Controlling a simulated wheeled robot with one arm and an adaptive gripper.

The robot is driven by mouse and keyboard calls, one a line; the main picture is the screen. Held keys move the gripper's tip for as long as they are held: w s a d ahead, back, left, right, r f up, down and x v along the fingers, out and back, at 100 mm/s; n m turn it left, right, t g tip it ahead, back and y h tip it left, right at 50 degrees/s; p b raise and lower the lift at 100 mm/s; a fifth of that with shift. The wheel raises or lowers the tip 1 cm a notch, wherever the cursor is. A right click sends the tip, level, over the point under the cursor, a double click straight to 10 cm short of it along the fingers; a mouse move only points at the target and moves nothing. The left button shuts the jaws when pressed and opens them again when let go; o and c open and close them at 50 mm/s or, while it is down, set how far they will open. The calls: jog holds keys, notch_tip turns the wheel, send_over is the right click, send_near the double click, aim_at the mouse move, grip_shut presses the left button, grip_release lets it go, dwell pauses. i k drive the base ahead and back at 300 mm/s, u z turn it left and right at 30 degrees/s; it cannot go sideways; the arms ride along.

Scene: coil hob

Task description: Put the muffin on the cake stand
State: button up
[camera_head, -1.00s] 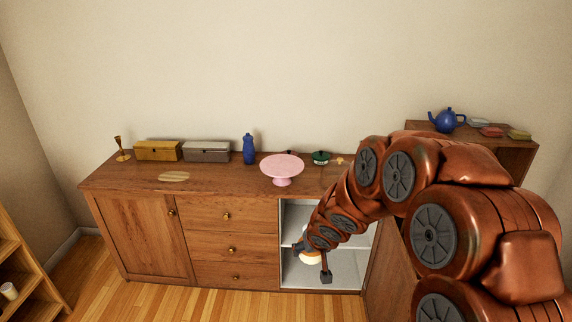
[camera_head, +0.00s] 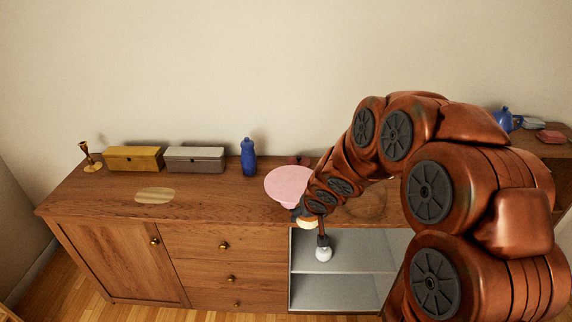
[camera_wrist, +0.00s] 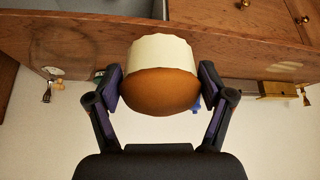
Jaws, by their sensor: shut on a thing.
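The muffin (camera_wrist: 160,75) has a brown top and a cream wrapper. My gripper (camera_wrist: 160,88) is shut on it, with one finger on each side, in the wrist view. In the head view my gripper (camera_head: 313,232) holds the muffin (camera_head: 306,223) in front of the sideboard's front edge, above the open compartment and just below the cake stand. The pink cake stand (camera_head: 286,184) stands on the sideboard top near the front edge. Its plate looks empty where it shows; my arm hides its right side. I cannot make out the stand in the wrist view.
A blue bottle (camera_head: 248,157), a grey box (camera_head: 195,159) and a yellow box (camera_head: 133,158) stand at the back of the sideboard (camera_head: 215,205). A wooden oval board (camera_head: 155,195) lies left. A small white object (camera_head: 323,254) shows at the open compartment (camera_head: 355,255).

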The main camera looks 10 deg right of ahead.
aim_at(292, 181)
jog(key=i, duration=0.65)
jog(key=u, duration=3.7)
jog(key=k, duration=0.25)
jog(key=z, duration=1.8)
